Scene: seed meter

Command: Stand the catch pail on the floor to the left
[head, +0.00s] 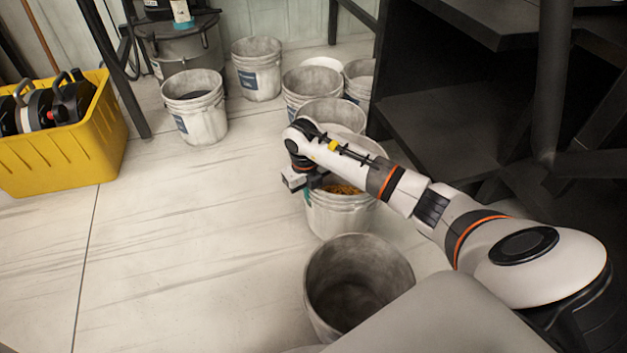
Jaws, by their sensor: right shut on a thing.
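A whitish pail with golden grain inside (340,218) is under my right forearm, right of the picture's middle; I take it to be the catch pail. My right gripper (306,188) is at its left rim, pointing down, and is shut on it. The fingertips are small and partly hidden by the wrist. My forearm hides part of the pail's rim and mouth. The pail looks upright; I cannot tell whether its base touches the floor. My left gripper is not in view.
An empty pail (352,305) stands just in front. Several other pails, such as one on the left (197,118) and one at the back (258,78), stand behind. A yellow crate of tools (70,160) is at far left. Clear floor (190,240) lies between. Dark shelving (440,120) stands right.

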